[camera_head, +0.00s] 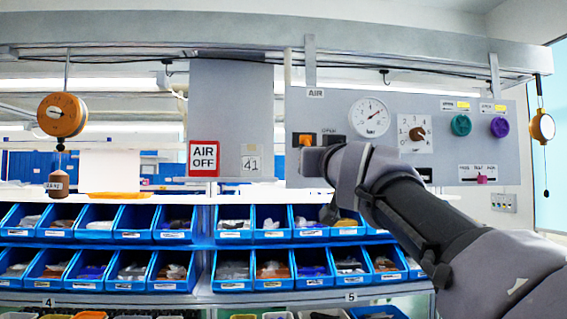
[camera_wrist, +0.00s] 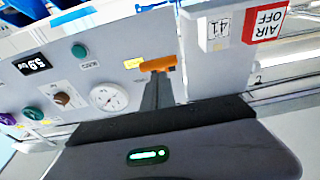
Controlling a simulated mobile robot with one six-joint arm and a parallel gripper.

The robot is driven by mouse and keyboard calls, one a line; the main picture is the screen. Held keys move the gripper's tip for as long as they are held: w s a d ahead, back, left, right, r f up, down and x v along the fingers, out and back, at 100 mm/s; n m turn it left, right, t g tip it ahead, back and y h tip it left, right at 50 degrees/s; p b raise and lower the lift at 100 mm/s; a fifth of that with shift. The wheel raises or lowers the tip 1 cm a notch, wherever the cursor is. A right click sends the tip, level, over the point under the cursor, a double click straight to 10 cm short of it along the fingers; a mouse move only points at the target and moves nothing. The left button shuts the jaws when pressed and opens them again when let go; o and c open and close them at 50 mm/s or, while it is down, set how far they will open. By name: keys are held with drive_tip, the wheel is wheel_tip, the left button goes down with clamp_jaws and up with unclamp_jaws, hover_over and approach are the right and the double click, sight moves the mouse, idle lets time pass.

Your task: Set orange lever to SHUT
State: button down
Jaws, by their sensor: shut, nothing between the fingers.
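The orange lever (camera_head: 306,140) is on the grey panel (camera_head: 440,110), near its left end, in the head view; my wrist covers the panel just below and right of it. In the wrist view the orange lever (camera_wrist: 158,63) lies nearly level across the picture, with a yellow label (camera_wrist: 134,63) at its left. My gripper (camera_wrist: 158,78) is shut and empty, its narrow dark fingers pointing at the lever with the tips right at its edge. I cannot tell whether they touch. In the head view the fingers are hidden behind my wrist. No SHUT marking is readable.
A round gauge (camera_head: 370,118), a brown knob (camera_head: 417,133), a teal knob (camera_head: 461,125) and a purple knob (camera_head: 499,127) sit right of the lever. An AIR OFF sign (camera_head: 204,158) hangs to the left. Blue bins (camera_head: 180,222) fill the shelves below.

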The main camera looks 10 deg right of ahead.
drive_tip(key=shift+w+f+b, duration=0.2)
drive_tip(key=shift+f+b, duration=0.15)
drive_tip(key=shift+f, duration=0.15)
drive_tip(key=shift+w+f+b, duration=0.2)
drive_tip(key=shift+f+b, duration=0.15)
drive_tip(key=shift+f, duration=0.1)
